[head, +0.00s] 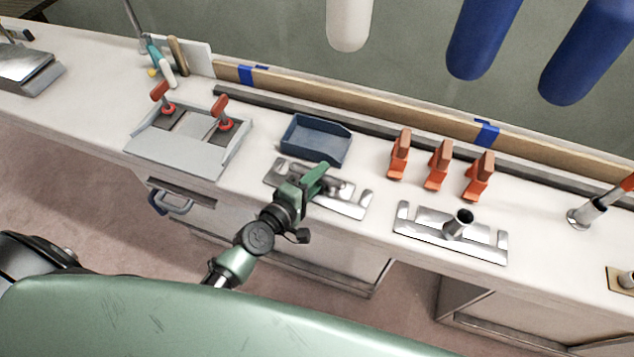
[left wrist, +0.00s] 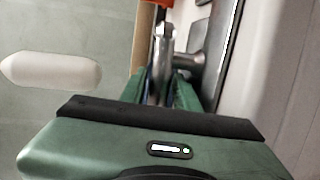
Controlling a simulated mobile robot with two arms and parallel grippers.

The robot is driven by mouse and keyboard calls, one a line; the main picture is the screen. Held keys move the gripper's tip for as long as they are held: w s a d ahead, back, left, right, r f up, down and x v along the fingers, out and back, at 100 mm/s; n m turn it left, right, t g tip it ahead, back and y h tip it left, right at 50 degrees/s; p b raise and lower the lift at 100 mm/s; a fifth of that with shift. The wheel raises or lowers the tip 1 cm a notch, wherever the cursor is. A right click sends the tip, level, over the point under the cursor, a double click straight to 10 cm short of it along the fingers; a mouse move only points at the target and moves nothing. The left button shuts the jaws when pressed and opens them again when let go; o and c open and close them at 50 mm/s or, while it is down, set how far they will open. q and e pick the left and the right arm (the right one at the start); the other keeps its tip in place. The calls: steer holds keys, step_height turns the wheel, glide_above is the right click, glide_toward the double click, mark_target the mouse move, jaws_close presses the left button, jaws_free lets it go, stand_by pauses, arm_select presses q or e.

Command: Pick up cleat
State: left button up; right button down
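A shiny metal cleat (head: 340,188) shows in part beside my left gripper, low on a metal holder plate (head: 352,210) on the bench. My left gripper (head: 316,178) is right over it and hides much of it. In the left wrist view the cleat (left wrist: 163,62) is a bright rounded bar with a side leg, running between the green fingers of my left gripper (left wrist: 161,92). The fingers stand on both sides of it; whether they press on it I cannot tell. My right gripper is not in view.
A blue open bin (head: 316,141) stands just behind the holder. Several orange clamps (head: 438,165) and a second metal plate with a tube (head: 452,232) stand to the right. A grey fixture with red-handled clamps (head: 182,148) lies to the left. White and blue fenders (head: 484,38) hang above.

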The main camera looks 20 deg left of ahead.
arm_select(q)
steer(key=shift+c, duration=0.3)
jaws_close()
stand_by(1.0)
steer(key=shift+r, duration=0.1)
